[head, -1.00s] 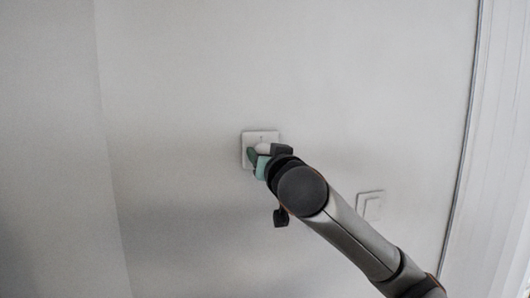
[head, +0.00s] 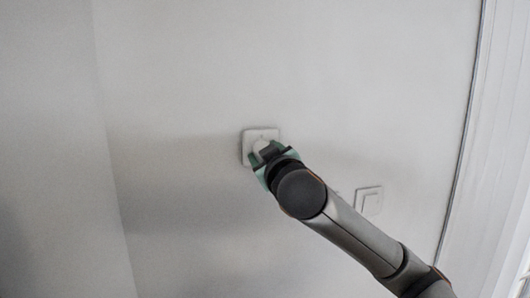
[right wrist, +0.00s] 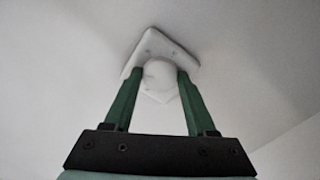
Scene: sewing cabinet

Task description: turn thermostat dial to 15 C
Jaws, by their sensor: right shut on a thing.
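The thermostat is a white square plate (head: 262,134) on the wall, in the middle of the head view. Its round white dial (head: 260,145) is partly hidden by my right gripper (head: 263,152). In the right wrist view the plate (right wrist: 150,42) looks tilted, and the dial (right wrist: 159,75) sits between the two green fingers. My right gripper (right wrist: 158,78) is shut on the dial, one finger on each side of it. The dial's markings are too small to read. My left gripper is not in view.
A white wall switch (head: 369,201) is to the right of my right forearm. A door frame or trim (head: 505,130) runs along the right edge. The wall left of the thermostat is bare, with a corner further left.

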